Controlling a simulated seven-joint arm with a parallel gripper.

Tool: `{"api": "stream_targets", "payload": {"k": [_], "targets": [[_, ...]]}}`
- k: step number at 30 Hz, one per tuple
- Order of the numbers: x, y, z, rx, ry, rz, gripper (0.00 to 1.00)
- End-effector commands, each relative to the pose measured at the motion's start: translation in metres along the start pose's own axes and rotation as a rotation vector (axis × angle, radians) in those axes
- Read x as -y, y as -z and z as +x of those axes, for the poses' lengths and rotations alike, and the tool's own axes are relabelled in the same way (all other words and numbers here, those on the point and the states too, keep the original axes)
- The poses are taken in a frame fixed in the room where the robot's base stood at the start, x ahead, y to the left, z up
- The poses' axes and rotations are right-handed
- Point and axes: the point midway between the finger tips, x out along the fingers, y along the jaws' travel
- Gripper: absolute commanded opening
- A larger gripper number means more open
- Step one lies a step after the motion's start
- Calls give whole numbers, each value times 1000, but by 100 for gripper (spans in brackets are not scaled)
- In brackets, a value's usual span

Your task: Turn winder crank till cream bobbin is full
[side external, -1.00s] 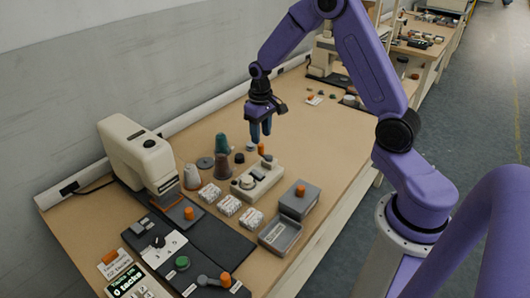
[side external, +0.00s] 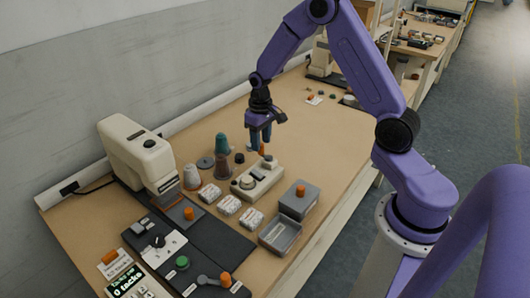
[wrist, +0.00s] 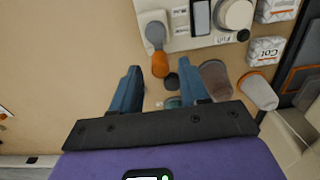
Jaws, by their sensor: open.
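The winder is a cream box (side external: 257,181) on the bench, also at the top of the wrist view (wrist: 180,42). A round cream bobbin (wrist: 236,13) sits on it beside a "Full" label; how much is wound on it I cannot tell. The winder's grey crank arm (wrist: 155,34) ends in an orange knob (wrist: 160,66). My gripper (side external: 260,141) is open above the bench at the winder's far end. In the wrist view, the blue fingertips (wrist: 159,67) appear on either side of the orange knob, with a gap on each side. Contact is not visible.
Teal (side external: 221,143) and brown (side external: 221,165) cones and a grey cone (side external: 192,177) stand left of the winder. White packs (side external: 228,204), a grey tray (side external: 281,236) and an orange-knobbed box (side external: 298,200) lie nearer. The bench behind my gripper is mostly clear.

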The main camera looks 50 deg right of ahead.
Motion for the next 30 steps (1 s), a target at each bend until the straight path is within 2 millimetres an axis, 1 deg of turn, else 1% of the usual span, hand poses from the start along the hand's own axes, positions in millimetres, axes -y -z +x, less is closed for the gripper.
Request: {"api": "stream_targets", "payload": {"k": [15, 24, 26, 27, 28, 30], "targets": [[0, 0, 25, 1, 0, 0, 45], [0, 0, 26, 0, 0, 0, 45], [0, 0, 26, 0, 0, 0, 25], [0, 0, 26, 0, 0, -1, 12], [0, 0, 26, 0, 0, 0, 6], [0, 0, 26, 0, 0, 0, 6]]}}
